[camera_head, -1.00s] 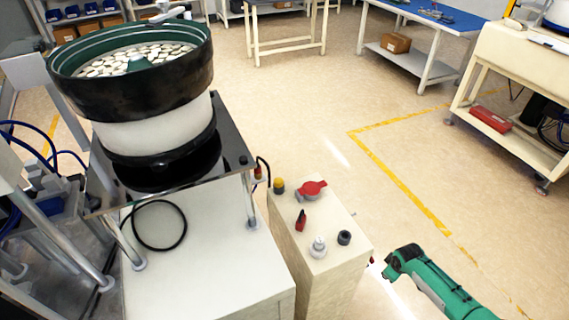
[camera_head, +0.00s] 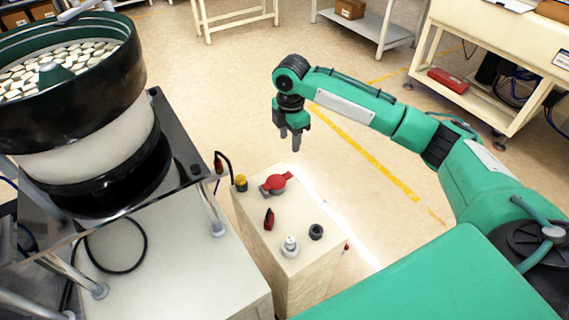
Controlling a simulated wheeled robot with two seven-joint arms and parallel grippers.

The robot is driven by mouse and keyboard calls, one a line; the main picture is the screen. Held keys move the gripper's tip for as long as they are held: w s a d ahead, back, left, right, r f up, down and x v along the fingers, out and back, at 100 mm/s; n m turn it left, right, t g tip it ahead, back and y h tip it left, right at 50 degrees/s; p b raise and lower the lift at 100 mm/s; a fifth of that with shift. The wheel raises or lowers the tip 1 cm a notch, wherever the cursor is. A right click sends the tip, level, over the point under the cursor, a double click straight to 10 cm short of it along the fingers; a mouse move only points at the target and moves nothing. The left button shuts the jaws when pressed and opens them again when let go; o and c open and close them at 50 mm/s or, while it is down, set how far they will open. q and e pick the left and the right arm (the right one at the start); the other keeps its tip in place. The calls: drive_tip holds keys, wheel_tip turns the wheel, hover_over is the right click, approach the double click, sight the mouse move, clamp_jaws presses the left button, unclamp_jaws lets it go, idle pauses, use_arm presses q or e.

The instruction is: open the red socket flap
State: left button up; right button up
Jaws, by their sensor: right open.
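The red socket flap (camera_head: 277,182) is on the top face of a cream control box (camera_head: 270,225), toward its far side. It looks closed over its socket, though the socket itself is hidden. My right gripper (camera_head: 289,142) points down, open and empty, beyond and above the box's far right edge. In the picture it is a short way above the flap and apart from it. My left gripper is not in view.
A bowl feeder (camera_head: 75,110) stands close on the left. Open floor lies beyond the box.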

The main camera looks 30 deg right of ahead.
drive_tip(key=p, duration=0.2)
approach(289, 174)
wheel_tip(289, 174, down, 8)
drive_tip(key=shift+r, duration=0.2)
clamp_jaws()
